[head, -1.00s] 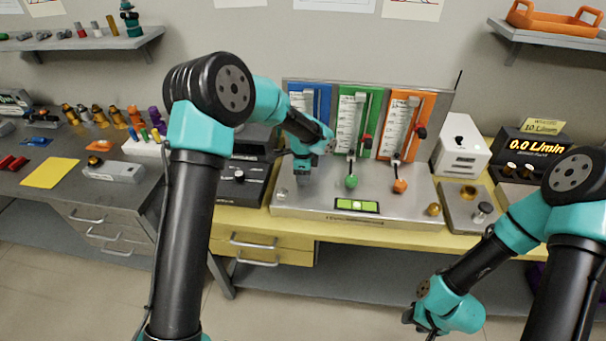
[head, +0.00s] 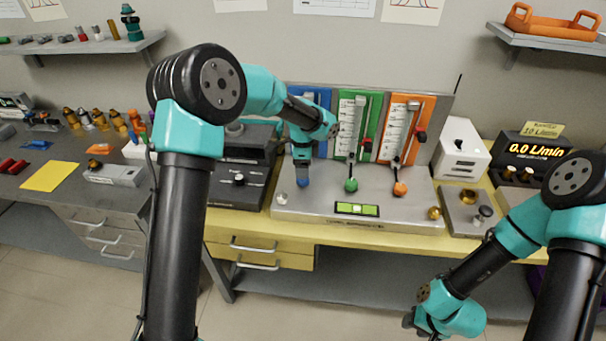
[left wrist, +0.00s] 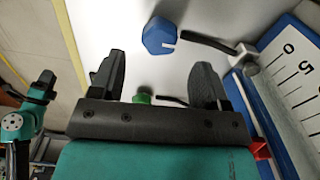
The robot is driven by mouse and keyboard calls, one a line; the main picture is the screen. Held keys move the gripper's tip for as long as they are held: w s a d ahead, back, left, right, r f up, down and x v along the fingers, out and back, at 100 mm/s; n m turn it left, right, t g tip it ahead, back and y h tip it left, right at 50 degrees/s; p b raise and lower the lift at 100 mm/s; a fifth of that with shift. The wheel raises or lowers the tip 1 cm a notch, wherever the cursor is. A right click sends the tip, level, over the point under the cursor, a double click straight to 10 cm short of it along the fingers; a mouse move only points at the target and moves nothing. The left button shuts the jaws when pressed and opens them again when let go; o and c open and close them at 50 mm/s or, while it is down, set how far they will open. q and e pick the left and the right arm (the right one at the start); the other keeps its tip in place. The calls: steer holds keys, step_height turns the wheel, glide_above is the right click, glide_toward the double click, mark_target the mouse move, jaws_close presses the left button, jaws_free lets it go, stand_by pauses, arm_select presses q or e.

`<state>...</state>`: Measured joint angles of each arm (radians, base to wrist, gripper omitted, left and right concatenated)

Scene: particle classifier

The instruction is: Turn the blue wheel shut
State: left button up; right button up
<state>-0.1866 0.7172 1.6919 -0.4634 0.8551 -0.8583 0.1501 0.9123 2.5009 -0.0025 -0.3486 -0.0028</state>
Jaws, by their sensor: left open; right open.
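The blue wheel (head: 302,182) sits on the metal deck in front of the blue panel (head: 322,97); it also shows in the left wrist view (left wrist: 160,36), with a pale mark on it and a dark stem beside it. My left gripper (head: 301,158) is open and empty above and behind the wheel. In the left wrist view its two fingers (left wrist: 158,72) stand apart, and the wheel lies past their tips, not between them. My right gripper (head: 409,320) is low at the front, away from the panel, open; its fingers are hard to make out.
The green wheel (head: 351,185) and orange wheel (head: 400,188) stand to the right of the blue one. A display (head: 540,148) reads 0.0 L/min. Upright scale panels rise behind the wheels.

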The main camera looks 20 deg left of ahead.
arm_select(q)
step_height(320, 180, up, 12)
stand_by(0.4)
steer(key=shift+f, duration=0.15)
